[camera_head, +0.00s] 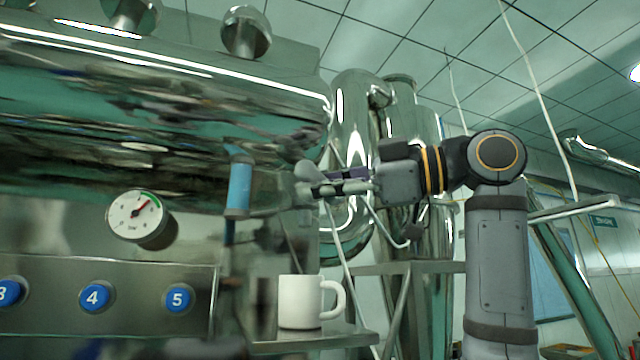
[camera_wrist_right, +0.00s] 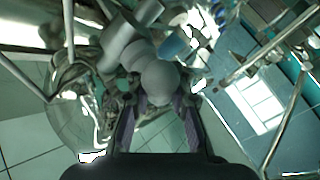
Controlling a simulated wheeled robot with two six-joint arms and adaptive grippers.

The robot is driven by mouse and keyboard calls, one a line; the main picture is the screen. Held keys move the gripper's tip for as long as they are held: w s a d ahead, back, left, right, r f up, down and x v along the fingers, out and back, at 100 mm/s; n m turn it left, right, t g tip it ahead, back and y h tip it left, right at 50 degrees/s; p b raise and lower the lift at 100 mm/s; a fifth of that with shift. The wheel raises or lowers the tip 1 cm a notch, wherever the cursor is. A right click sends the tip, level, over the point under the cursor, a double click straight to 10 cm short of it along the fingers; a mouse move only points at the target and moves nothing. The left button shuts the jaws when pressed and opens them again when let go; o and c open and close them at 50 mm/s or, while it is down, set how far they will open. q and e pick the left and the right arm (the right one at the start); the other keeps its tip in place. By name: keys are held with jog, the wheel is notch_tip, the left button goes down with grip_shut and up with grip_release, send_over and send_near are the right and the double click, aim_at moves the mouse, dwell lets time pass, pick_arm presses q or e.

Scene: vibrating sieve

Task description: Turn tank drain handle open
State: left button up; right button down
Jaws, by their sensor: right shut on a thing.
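The large shiny metal tank (camera_head: 150,75) fills the upper left of the head view. A grey round-ended handle (camera_head: 305,171) shows at the tank's right end, partly covered by the fingers. My right gripper (camera_head: 312,189) comes in from the right and is shut on this handle. In the right wrist view, the handle's round grey end (camera_wrist_right: 159,82) lies between the dark purple-grey fingers of the gripper (camera_wrist_right: 157,112). How far the handle is turned cannot be told. My left gripper is not in view.
A blue cylinder (camera_head: 239,188) stands left of the gripper. A white mug (camera_head: 299,302) sits on a metal shelf (camera_head: 350,339) below. A round gauge (camera_head: 133,216) and blue numbered buttons (camera_head: 97,297) are at the left. Tall shiny vessels (camera_head: 415,120) stand behind my right arm.

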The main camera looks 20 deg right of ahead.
jog(key=shift+f+m+b, duration=0.2)
jog(key=shift+m+b, duration=0.1)
jog(key=shift+b, duration=0.55)
jog(key=m+t+y+b, duration=0.1)
jog(key=m+t+b, duration=0.1)
jog(key=m+b, duration=0.1)
jog(key=m+t+y+b, duration=0.1)
jog(key=m+t+b, duration=0.2)
jog(key=b, duration=0.2)
jog(key=shift+a+f+y, duration=0.15)
jog(key=shift+y, duration=0.15)
jog(key=shift+r+m+t+h+b, duration=0.15)
jog(key=shift+m+t+h+b, duration=0.25)
jog(key=shift+m+t+b, duration=0.6)
jog(key=shift+r+m+t+h+b, duration=0.1)
jog(key=shift+m+t+h+b, duration=0.4)
jog(key=shift+m+t, duration=0.8)
jog(key=shift+m, duration=0.3)
jog(key=c, duration=1.2)
grip_release()
jog(key=shift+s+r, duration=0.1)
